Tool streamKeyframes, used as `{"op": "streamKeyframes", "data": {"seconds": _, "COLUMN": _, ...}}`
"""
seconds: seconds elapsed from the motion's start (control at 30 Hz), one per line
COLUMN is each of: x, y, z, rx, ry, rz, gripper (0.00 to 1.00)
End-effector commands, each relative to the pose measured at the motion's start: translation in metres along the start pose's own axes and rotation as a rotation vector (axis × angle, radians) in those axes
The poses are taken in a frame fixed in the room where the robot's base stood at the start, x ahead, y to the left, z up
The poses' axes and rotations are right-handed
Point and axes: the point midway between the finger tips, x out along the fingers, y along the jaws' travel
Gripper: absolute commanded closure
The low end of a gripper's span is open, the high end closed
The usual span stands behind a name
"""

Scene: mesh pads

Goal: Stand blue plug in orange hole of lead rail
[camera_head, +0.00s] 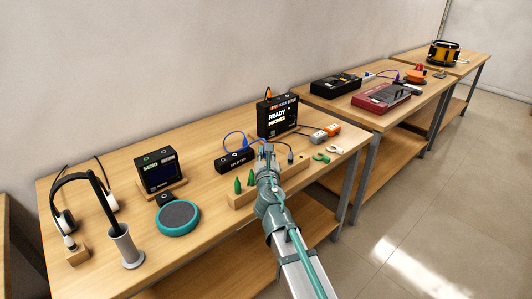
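The wooden lead rail (240,201) lies along the front part of the near table, partly covered by my arm. Two green cone-shaped pieces (244,182) stand on its left end. My gripper (266,150) is above or behind the rail's middle, seen from behind; its fingers are too small and covered to tell their opening. A blue cable (235,136) loops from the black splitter box (236,160) toward my gripper. The blue plug is not clearly visible and may be hidden by my gripper. I cannot make out the orange hole.
A black "READY PHONES" box (277,117) stands behind my gripper. Green horseshoe-shaped pieces (321,157) and an orange-and-grey connector (325,133) lie to the right. A teal round pad (178,217), a small screen box (160,172) and a headphone stand (124,246) are to the left.

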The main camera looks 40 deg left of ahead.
Motion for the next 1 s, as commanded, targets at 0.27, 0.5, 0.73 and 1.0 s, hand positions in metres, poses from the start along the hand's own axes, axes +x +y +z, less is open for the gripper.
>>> {"op": "streamKeyframes", "data": {"seconds": 0.27, "x": 0.0, "y": 0.0, "z": -0.028, "rx": -0.001, "ry": 0.0, "rz": 0.0, "gripper": 1.0}}
{"op": "streamKeyframes", "data": {"seconds": 0.5, "x": 0.0, "y": 0.0, "z": -0.037, "rx": 0.0, "ry": 0.0, "rz": 0.0, "gripper": 1.0}}
{"op": "streamKeyframes", "data": {"seconds": 0.73, "x": 0.0, "y": 0.0, "z": -0.037, "rx": 0.0, "ry": 0.0, "rz": 0.0, "gripper": 1.0}}
{"op": "streamKeyframes", "data": {"seconds": 1.0, "x": 0.0, "y": 0.0, "z": -0.037, "rx": 0.0, "ry": 0.0, "rz": 0.0, "gripper": 1.0}}
